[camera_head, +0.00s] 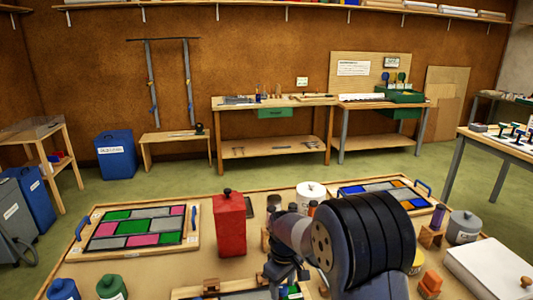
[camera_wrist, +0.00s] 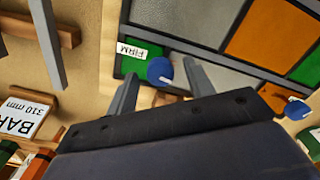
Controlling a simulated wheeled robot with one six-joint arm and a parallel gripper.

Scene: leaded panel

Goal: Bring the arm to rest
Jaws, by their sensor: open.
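My arm reaches over the front of the work table in the camera_head view, its thick dark link hiding part of the table. My gripper (camera_wrist: 160,77) shows in the wrist view with its two grey fingers spread apart. A round blue knob (camera_wrist: 160,70) appears between the fingertips; I cannot tell whether they touch it. Behind it is a leaded panel (camera_wrist: 188,36) with grey, orange and green panes and a white label reading "FIRM" (camera_wrist: 139,51). A second blue knob (camera_wrist: 297,110) shows at the right.
A panel of pink, green and grey panes (camera_head: 135,228) lies at the left of the table (camera_head: 270,180), beside a red container (camera_head: 229,224). A grey-orange-blue panel (camera_head: 385,193) lies at the back right. A white lidded box (camera_head: 490,268) and a grey pot (camera_head: 463,226) stand at the right.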

